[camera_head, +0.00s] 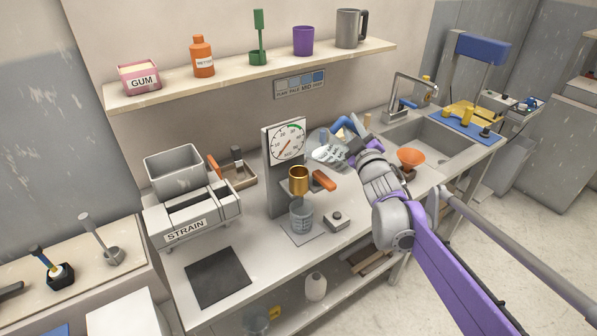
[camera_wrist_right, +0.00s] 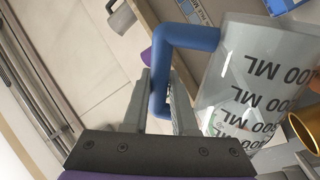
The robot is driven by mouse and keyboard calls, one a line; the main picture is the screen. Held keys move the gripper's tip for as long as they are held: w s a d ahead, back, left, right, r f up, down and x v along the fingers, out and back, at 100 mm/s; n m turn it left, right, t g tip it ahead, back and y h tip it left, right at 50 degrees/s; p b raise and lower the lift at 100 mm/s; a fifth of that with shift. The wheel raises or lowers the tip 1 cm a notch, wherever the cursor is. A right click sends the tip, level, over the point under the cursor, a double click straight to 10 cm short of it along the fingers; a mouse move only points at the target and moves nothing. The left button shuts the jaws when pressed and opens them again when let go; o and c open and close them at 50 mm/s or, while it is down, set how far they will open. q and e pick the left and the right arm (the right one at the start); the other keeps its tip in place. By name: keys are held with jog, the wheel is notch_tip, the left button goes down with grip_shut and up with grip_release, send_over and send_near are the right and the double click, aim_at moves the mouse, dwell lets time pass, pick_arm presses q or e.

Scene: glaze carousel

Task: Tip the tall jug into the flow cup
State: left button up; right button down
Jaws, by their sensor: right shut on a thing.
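The tall jug (camera_wrist_right: 240,70) is clear, with black ML marks and a blue handle. My right gripper (camera_wrist_right: 163,98) is shut on that blue handle, one finger on each side. In the head view my right gripper (camera_head: 352,146) is right of the dial stand, and the jug (camera_head: 328,153) is partly hidden and looks tilted. The flow cup (camera_head: 298,181) is gold and sits in front of the dial stand. Its rim shows at the right edge of the wrist view (camera_wrist_right: 304,132), close to the jug but apart in that picture. My left gripper is out of view.
The dial stand (camera_head: 285,145) rises behind the cup. A clear beaker (camera_head: 301,216) stands below the cup, with an orange lever (camera_head: 324,181) beside it. A STRAIN box (camera_head: 190,218) is to the left; an orange funnel (camera_head: 411,158) and sink (camera_head: 430,143) are right. A dark mat (camera_head: 218,278) lies bare.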

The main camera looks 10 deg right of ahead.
jog(key=shift+a+r+n, duration=0.1)
jog(key=shift+a+n, duration=0.1)
jog(key=shift+n, duration=0.1)
jog(key=shift+s+a+r+n, duration=0.1)
jog(key=shift+n, duration=0.3)
dwell(0.5)
jog(key=shift+a, duration=0.15)
dwell(0.3)
jog(key=shift+a+r+n+y+b, duration=0.1)
jog(key=shift+a+n+y+b, duration=0.2)
jog(key=shift+a+n+y, duration=0.5)
dwell(1.7)
jog(key=shift+d+h, duration=0.25)
jog(key=shift+h, duration=0.05)
